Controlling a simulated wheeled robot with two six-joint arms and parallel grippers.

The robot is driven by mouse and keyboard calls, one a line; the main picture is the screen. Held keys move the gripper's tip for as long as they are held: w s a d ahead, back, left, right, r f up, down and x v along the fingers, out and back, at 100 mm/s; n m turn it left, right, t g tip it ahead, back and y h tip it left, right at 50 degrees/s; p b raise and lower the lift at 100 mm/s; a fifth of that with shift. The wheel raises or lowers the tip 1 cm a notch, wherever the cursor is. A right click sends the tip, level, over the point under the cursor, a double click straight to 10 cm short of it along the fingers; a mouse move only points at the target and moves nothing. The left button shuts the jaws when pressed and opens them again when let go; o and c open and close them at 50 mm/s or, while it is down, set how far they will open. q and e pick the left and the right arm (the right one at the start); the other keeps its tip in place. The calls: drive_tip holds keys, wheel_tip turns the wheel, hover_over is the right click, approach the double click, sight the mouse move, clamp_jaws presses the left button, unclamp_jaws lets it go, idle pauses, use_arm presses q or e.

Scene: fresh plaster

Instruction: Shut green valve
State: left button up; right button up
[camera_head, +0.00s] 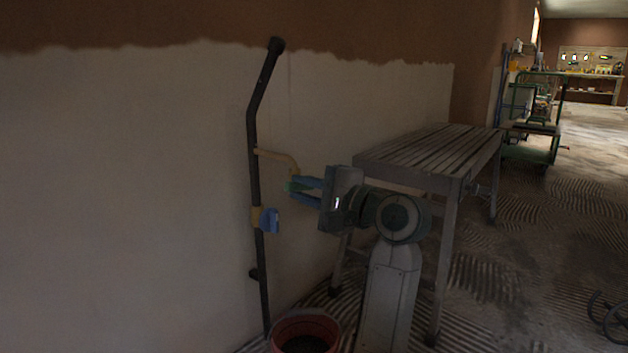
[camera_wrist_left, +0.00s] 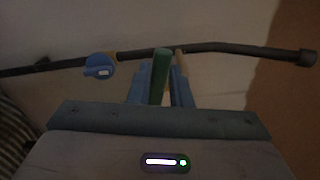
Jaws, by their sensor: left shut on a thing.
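The green valve handle (camera_head: 289,187) is at the end of a brass-coloured branch (camera_head: 278,156) off a dark upright pipe (camera_head: 254,180) by the wall. Only a small part of the green shows in the head view. My left gripper (camera_head: 299,190) reaches it from the right, its blue fingers shut on the handle. In the left wrist view the green handle (camera_wrist_left: 160,76) looks like a long bar between the fingers of my left gripper (camera_wrist_left: 160,84). The joint behind the handle is mostly hidden. My right gripper is not in view.
A blue valve (camera_head: 270,221) sits on the same pipe, below and left of the gripper; it also shows in the wrist view (camera_wrist_left: 99,66). A red bucket (camera_head: 305,319) stands below. A slatted table (camera_head: 425,152) stands to the right. Open floor lies further right.

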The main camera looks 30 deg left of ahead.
use_arm(q)
drive_tip(key=shift+f, duration=0.4)
